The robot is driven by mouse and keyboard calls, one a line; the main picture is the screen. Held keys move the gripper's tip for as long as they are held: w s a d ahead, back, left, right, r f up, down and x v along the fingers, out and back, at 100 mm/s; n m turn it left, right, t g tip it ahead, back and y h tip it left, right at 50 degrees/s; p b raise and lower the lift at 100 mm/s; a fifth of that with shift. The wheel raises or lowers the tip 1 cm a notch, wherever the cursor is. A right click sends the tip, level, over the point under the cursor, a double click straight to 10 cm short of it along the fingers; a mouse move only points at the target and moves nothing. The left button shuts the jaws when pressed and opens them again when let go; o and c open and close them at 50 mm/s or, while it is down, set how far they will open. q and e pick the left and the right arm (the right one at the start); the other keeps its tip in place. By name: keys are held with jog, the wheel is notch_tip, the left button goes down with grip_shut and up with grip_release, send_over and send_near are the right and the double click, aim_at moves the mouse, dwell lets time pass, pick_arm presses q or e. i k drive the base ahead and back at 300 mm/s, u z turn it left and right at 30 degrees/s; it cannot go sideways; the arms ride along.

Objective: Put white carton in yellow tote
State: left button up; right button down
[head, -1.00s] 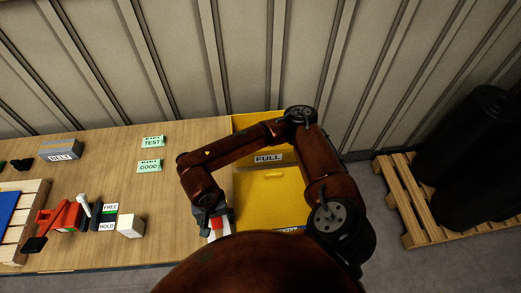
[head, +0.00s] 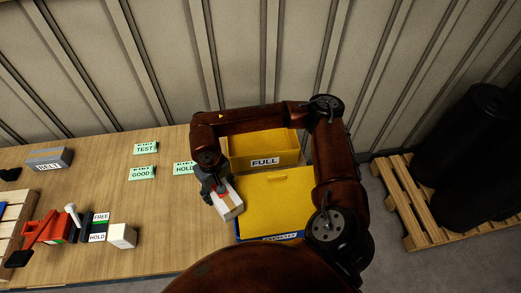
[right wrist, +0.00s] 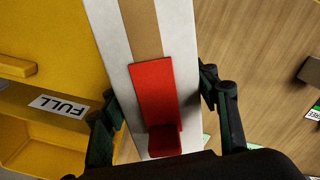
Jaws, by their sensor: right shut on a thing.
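The white carton (head: 229,208), with a brown tape strip and a red piece on top, is in my right gripper (head: 214,186). In the right wrist view the gripper (right wrist: 158,90) has a finger on each side of the carton (right wrist: 183,40). The carton is over the table's right part, just left of the yellow containers; whether it touches the table is unclear. A yellow tote labelled FULL (head: 285,157) stands at the back. In front is a yellow container (head: 280,210) with a blue-edged label; whether it is open or lidded is unclear. My left gripper is not in view.
A grey BELT box (head: 49,159), a red device (head: 45,229) and a white block (head: 122,235) are further left. A pallet (head: 411,204) with black rolls is at right. The middle table is clear.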

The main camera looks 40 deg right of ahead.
aim_at(260, 148)
jog(key=k, duration=1)
jog(key=u, duration=0.75)
jog(key=i, duration=0.6)
jog(key=z, duration=1.7)
